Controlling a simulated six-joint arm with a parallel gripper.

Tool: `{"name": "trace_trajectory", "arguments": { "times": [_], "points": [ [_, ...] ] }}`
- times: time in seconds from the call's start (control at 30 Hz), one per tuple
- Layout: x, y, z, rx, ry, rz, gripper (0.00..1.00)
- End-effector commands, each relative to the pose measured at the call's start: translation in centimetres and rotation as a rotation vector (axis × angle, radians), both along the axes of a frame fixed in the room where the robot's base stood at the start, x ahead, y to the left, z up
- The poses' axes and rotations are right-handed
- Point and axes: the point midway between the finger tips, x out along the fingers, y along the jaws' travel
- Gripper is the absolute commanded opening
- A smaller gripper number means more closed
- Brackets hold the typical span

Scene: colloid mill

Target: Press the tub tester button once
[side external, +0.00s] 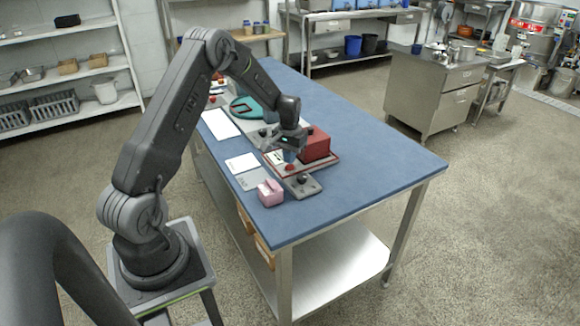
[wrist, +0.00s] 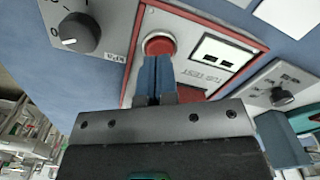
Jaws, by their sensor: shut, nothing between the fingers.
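The tub tester (wrist: 190,78) is a light panel with a red border, marked "TUB TEST", on the blue table. Its round red button (wrist: 158,44) shows just past my fingertips in the wrist view, and in the side view the button (side external: 289,168) lies right below my gripper. My gripper (wrist: 155,58) is shut and empty, its blue fingers together and pointing at the button. In the side view my gripper (side external: 290,158) is low over the tester. The fingers overlap the button's near edge in the wrist view; I cannot tell whether they touch it.
A red box (side external: 315,145) stands at the tester's back. A grey box with a black knob (wrist: 76,32) sits close beside the tester; another knob unit (wrist: 282,97) is on the other side. A pink block (side external: 270,192) and white sheets (side external: 242,163) lie nearby. The table's right part is clear.

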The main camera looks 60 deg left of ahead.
Motion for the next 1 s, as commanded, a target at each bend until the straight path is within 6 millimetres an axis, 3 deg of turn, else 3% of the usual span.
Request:
{"name": "trace_trajectory", "arguments": {
  "times": [1.0],
  "points": [
    [0.0, 0.0, -1.2, 0.000, 0.000, 0.000, 0.00]
  ]
}}
